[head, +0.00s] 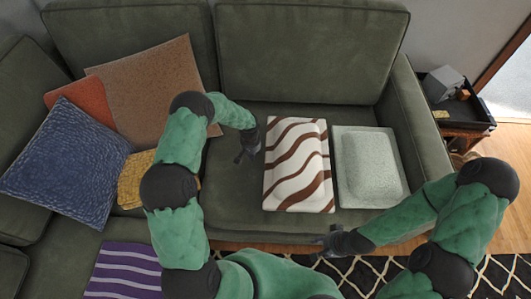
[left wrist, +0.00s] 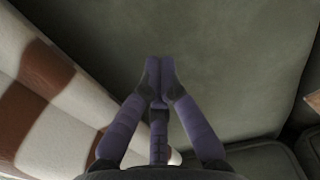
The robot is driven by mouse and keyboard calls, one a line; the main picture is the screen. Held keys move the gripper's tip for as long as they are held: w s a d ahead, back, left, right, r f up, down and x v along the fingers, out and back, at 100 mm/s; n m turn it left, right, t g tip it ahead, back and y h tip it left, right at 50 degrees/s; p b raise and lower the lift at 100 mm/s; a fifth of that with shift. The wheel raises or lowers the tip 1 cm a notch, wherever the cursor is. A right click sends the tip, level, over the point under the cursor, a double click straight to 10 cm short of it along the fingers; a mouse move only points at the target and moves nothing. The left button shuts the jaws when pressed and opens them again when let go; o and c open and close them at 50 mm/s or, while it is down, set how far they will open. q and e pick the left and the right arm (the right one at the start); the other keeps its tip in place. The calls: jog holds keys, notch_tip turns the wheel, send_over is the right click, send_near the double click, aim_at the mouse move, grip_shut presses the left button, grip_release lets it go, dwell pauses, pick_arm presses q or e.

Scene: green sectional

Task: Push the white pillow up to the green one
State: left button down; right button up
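The white pillow with brown wavy stripes (head: 297,165) lies flat on the green sofa seat. The pale green pillow (head: 370,167) lies just right of it, by the right armrest, with a thin dark gap between them. My left gripper (head: 246,150) is low over the seat, just left of the striped pillow and apart from it. In the left wrist view its fingertips (left wrist: 160,66) are together with nothing between them, and the striped pillow (left wrist: 52,105) fills the left side. My right gripper (head: 322,243) hangs by the sofa's front edge; its finger opening is unclear.
Blue (head: 66,160), brown (head: 150,82), orange (head: 78,100) and yellow (head: 134,180) cushions lie on the left. The right armrest (head: 418,125) borders the green pillow. A dark side table (head: 470,120) stands beyond it. The seat left of my left gripper is partly clear.

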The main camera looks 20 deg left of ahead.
aim_at(272, 207)
pick_arm(q)
notch_tip(272, 207, up, 14)
jog(key=p, duration=0.7)
jog(key=shift+f, duration=0.25)
dwell(0.6)
